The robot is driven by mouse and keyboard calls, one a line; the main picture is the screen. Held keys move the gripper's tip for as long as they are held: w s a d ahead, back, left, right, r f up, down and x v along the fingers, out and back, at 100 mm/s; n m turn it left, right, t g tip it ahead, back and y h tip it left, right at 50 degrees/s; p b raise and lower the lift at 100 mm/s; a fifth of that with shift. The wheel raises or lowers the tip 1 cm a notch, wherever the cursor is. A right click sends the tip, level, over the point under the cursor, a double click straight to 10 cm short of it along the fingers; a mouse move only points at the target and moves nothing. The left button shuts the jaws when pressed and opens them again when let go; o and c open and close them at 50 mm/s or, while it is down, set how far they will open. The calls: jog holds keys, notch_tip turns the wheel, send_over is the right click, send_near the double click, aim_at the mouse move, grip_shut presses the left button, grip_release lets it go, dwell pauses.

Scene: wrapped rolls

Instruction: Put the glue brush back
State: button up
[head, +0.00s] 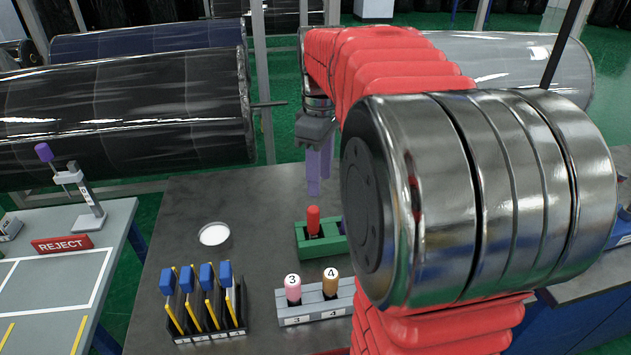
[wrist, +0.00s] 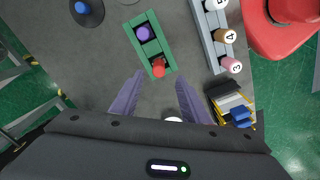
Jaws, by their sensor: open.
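My gripper (head: 318,188) is open and empty, its purple fingers pointing down above the dark table. In the wrist view, the gap between its fingertips (wrist: 160,82) is just below the red-topped handle. A green holder (head: 303,250) carries that red handle (head: 313,220) and a purple one (wrist: 143,33). A blue knob on a dark round base (wrist: 87,9) shows at the wrist view's upper left; my arm hides that area in the head view. A round white dish (head: 214,234) lies left of the holder. I cannot tell which handle is the glue brush.
A black rack (head: 208,338) of blue-topped yellow tools stands front left. A grey numbered rack (head: 300,318) holds pink and brown handles. A side table with a REJECT sign (head: 62,244) is at left. Large wrapped rolls (head: 125,115) lie behind. Bare tabletop surrounds the dish.

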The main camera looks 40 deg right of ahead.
jog(key=s+a+f+m+t, duration=0.2)
jog(key=s+a, duration=0.4)
jog(key=a, duration=0.4)
jog(key=s+a+f+m+t, duration=0.3)
jog(key=s+a, duration=0.3)
jog(key=a, duration=0.5)
jog(key=shift+m+t, duration=0.3)
jog(key=shift+m, duration=0.3)
jog(key=shift+a, duration=0.1)
